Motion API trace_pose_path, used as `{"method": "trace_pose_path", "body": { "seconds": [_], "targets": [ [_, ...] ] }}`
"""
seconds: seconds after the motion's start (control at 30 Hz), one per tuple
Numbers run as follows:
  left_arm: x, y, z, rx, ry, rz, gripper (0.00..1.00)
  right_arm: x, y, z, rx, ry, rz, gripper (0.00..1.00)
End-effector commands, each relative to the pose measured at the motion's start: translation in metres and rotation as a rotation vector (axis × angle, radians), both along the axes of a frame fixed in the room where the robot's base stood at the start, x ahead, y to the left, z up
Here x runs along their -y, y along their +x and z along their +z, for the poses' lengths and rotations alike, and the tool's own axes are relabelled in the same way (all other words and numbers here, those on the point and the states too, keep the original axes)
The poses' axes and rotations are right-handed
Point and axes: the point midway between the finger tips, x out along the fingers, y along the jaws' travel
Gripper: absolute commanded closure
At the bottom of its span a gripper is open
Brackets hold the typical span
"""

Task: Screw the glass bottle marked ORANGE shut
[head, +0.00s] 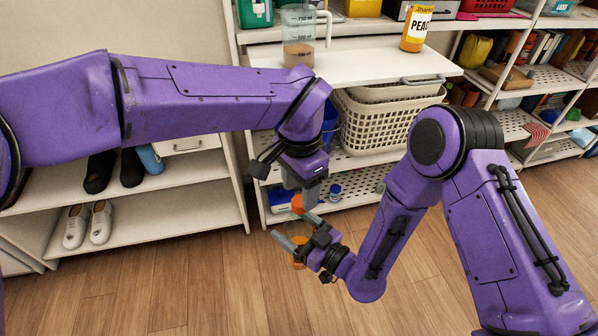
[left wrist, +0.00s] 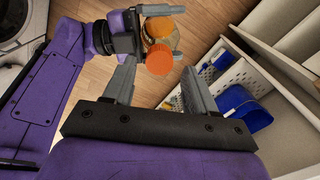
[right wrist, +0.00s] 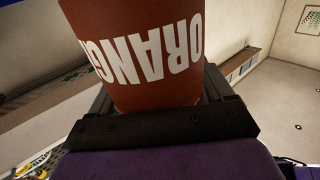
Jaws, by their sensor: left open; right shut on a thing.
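The bottle (right wrist: 140,50) fills the upper right wrist view, its reddish label reading ORANGE upside down. My right gripper (head: 297,231) is shut on it; part of its amber body (head: 298,256) shows in the head view. An orange cap (head: 297,203) is above the right gripper's fingers, at the bottle's top end. In the left wrist view the cap (left wrist: 159,62) is round and overlaps the bottle; whether it is fully seated I cannot tell. My left gripper (head: 298,192) is above, pointing down. Its fingers (left wrist: 158,85) are open, one on each side of the cap's line, apart from it.
A white shelf unit behind holds a perforated basket (head: 385,125), a jug (head: 298,35) and a jar marked PEAC (head: 415,28). Shoes (head: 88,225) are on the left shelves. The wooden floor in front is clear.

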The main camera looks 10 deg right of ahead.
Motion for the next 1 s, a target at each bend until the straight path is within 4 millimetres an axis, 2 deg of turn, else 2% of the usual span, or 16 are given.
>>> {"method": "trace_pose_path", "body": {
  "seconds": [0.1,0.23,0.57,0.73,0.93,1.0],
  "targets": [
    [0.0,0.0,-0.017,-0.001,0.002,0.0,0.44,0.0,0.0,0.001,0.002,0.001,0.0,1.0],
    [0.0,0.0,-0.029,-0.001,0.0,0.0,0.44,0.0,0.0,0.001,0.002,0.001,0.0,1.0],
    [0.0,0.0,-0.032,0.0,0.0,0.0,0.44,0.0,0.0,0.001,0.002,0.001,0.0,1.0],
    [0.0,0.0,-0.032,0.0,-0.001,0.0,0.99,0.0,0.0,0.001,0.002,0.001,0.0,1.0],
    [0.0,0.0,-0.032,0.0,-0.001,-0.011,1.0,0.0,0.0,0.001,0.002,0.001,0.0,1.0],
    [0.0,0.0,-0.032,0.0,-0.002,-0.078,1.0,0.0,0.0,0.001,0.002,0.001,0.0,1.0]
  ]
}}
